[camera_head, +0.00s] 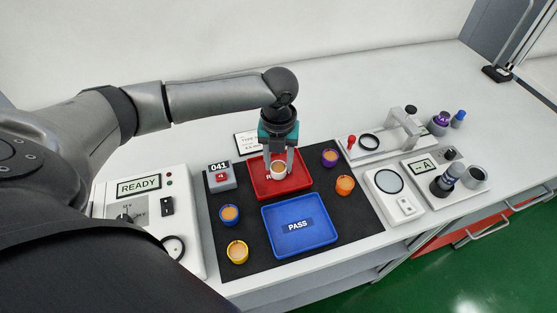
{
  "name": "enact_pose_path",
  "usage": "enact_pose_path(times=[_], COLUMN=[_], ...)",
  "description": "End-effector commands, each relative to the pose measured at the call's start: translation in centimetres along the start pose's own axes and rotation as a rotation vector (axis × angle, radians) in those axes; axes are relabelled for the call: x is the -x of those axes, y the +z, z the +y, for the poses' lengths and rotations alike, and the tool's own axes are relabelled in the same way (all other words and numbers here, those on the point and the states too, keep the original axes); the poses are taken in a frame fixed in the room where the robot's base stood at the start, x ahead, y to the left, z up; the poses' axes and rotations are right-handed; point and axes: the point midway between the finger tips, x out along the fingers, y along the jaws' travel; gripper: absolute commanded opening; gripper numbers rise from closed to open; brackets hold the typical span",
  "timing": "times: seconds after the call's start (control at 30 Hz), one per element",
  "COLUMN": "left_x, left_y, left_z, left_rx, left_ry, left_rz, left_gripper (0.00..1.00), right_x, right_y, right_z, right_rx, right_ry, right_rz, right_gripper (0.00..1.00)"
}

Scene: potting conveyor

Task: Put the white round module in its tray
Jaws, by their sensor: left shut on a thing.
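The white round module (279,172) is a small white cup-like piece with a tan top. My left gripper (279,165) points down and is shut on it, with a finger on either side. The module is over the red tray (297,184), in its middle; I cannot tell whether it touches the tray floor. The red tray's label is mostly hidden by the module and fingers. The blue tray (325,236), labelled PASS, is empty and lies in front of the red one. My right gripper is not in view.
Blue (229,215), yellow (237,252), orange (345,185) and purple (330,158) modules stand on the black mat (262,213) around the trays. A counter box reading 041 (221,177) stands left of the red tray. A READY panel (140,186) is further left; instruments stand right.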

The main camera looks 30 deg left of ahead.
Motion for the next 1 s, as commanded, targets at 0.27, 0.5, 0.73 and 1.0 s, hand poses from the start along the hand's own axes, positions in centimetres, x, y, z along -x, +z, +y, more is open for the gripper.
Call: enact_pose_path(times=[0.27,0.5,0.73,1.0], left_x=[-0.2,-0.2,1.2,7.0], left_y=[0.0,0.0,0.1,0.1], left_z=[0.0,0.0,0.0,0.0], left_rx=[0.0,0.0,0.0,0.0], left_ry=[0.001,0.0,-0.001,-0.002], left_rz=[0.001,0.001,-0.002,-0.004], left_gripper=[0.69,0.76,0.76,0.76], right_x=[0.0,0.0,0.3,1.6], right_y=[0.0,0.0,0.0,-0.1], right_z=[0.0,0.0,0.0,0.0], right_rx=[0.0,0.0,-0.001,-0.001], right_ry=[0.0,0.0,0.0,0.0], right_rz=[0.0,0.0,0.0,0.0], right_gripper=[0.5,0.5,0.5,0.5])
